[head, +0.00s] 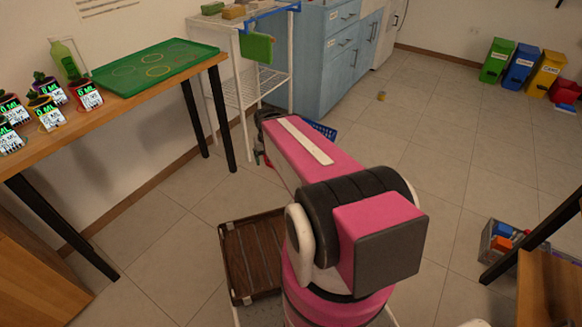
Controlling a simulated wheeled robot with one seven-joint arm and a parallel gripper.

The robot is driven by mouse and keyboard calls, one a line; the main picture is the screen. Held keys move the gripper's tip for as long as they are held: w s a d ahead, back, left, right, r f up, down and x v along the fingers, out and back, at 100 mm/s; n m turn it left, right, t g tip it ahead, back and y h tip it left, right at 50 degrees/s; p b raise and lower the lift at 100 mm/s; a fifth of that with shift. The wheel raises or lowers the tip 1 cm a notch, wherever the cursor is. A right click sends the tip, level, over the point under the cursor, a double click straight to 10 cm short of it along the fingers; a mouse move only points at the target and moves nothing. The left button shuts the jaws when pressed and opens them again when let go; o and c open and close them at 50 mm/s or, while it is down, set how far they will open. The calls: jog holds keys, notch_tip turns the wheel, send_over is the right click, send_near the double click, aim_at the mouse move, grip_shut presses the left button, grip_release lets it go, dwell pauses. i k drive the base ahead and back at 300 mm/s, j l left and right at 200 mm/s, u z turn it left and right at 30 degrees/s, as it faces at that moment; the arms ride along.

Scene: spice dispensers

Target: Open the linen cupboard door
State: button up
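A light blue cabinet (338,50) stands against the back wall, with drawers, doors and small white labels that are too small to read. Its doors with dark upright handles (369,30) look shut. A paler, whitish cupboard (391,36) stands beyond its right end. I cannot tell which of these is the linen cupboard. My pink arm reaches forward across the middle of the view, and its dark end with my gripper (262,155) is low in front of the white shelf rack, well apart from the cabinet. My own arm mostly hides the gripper, so its fingers are unclear.
A wooden table (160,86) with a green tray (155,64) and several labelled pots is at left. The white rack (240,92) stands before the cabinet. A brown slatted crate (250,256) and a blue basket (321,130) are near my arm. Floor at right centre is mostly clear.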

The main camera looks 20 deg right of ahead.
aim_at(335, 78)
jog(key=l+z, duration=0.15)
jog(key=z, duration=0.3)
jog(key=i+l+z, duration=0.1)
jog(key=z, duration=0.35)
jog(key=i+z, duration=0.1)
jog(key=z, duration=0.3)
jog(key=i+l+z, duration=0.1)
jog(key=z, duration=0.2)
jog(key=i+z, duration=0.35)
jog(key=i+l, duration=0.1)
jog(key=i, duration=2.3)
jog(key=i+l, duration=0.15)
jog(key=i, duration=1.05)
jog(key=i+u, duration=0.2)
jog(key=u, duration=0.25)
jog(key=i+u, duration=0.2)
jog(key=u, duration=0.2)
